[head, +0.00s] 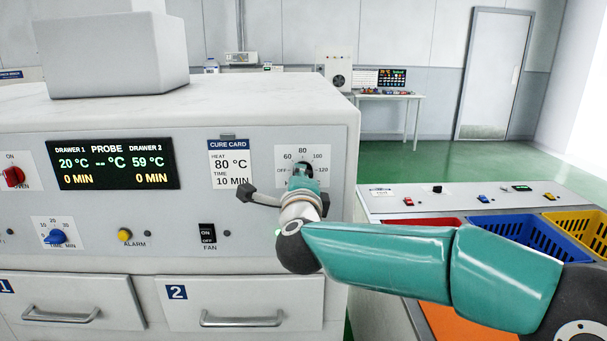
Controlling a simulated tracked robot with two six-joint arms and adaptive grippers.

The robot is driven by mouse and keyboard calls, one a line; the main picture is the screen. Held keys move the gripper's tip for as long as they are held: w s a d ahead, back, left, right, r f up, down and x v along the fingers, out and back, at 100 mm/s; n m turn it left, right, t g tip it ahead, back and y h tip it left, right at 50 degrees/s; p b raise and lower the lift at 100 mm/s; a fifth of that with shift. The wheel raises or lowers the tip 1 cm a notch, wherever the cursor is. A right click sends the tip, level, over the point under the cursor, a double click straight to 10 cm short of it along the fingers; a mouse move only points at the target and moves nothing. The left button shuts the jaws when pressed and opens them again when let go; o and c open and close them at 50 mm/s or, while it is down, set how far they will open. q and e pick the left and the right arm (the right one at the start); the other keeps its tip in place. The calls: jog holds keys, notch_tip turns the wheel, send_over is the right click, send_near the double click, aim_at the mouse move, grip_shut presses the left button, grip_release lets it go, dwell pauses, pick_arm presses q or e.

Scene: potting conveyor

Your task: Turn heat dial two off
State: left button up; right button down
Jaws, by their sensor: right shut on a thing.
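The heat dial (306,167) is on the right side of the oven's front panel, on a white scale plate (302,152) marked OFF, 60, 80 and 120, with one number hard to read. My right gripper (302,176) is shut on its knob. The gripper and wrist hide most of the knob and any label below, so I cannot tell where its pointer stands or read its number. The display (112,163) reads drawer 1 at 20 °C and drawer 2 at 59 °C, both 0 MIN. My left gripper is not in view.
A cure card (230,164) reads heat 80 °C, time 10 MIN. The fan switch (207,236), yellow alarm button (125,235) and blue time dial (56,237) sit left of my wrist. Drawer 2 (240,303) is shut below. Coloured crates, including a blue one (514,219), stand right.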

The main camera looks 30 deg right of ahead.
jog(key=shift+a+f+n, duration=0.1)
jog(key=shift+f+n, duration=0.15)
jog(key=shift+n, duration=0.4)
jog(key=shift+a+f+n, duration=0.1)
jog(key=shift+f+n, duration=0.1)
jog(key=shift+n, duration=0.45)
jog(key=c, duration=1.2)
grip_release()
jog(key=shift+o, duration=0.2)
jog(key=shift+r, duration=0.15)
jog(key=shift+d, duration=0.1)
jog(key=shift+s, duration=0.1)
jog(key=v, duration=1.2)
